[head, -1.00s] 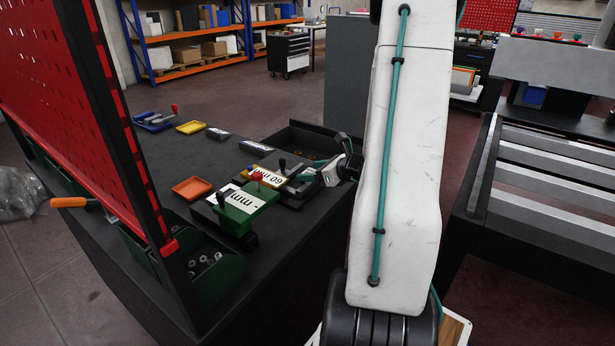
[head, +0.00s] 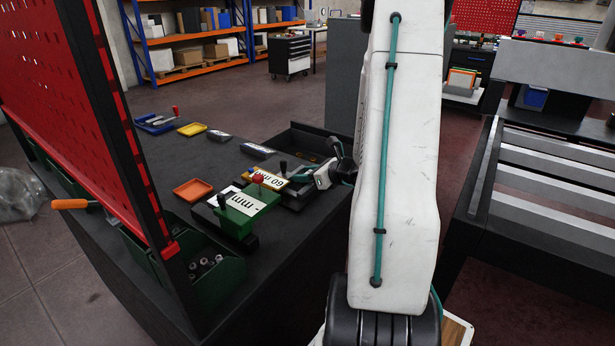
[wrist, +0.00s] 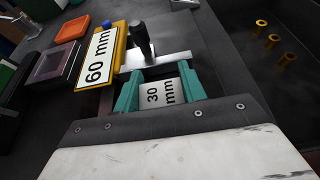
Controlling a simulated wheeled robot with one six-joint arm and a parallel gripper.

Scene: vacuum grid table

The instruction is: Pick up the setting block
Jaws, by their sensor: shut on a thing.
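The setting block (wrist: 160,94) is a pale grey block marked "30 mm" in the wrist view. My gripper (wrist: 158,88) has teal fingers shut on its two sides. In the head view my gripper (head: 306,178) is at the right side of the dark table, next to the yellow "60 mm" plate. The block is too small and covered to make out there. I cannot tell whether it touches the surface below.
The yellow "60 mm" plate (wrist: 100,58) and a metal bar with a black knob (wrist: 140,40) lie just beyond the fingers. A red pegboard (head: 85,110) stands at left.

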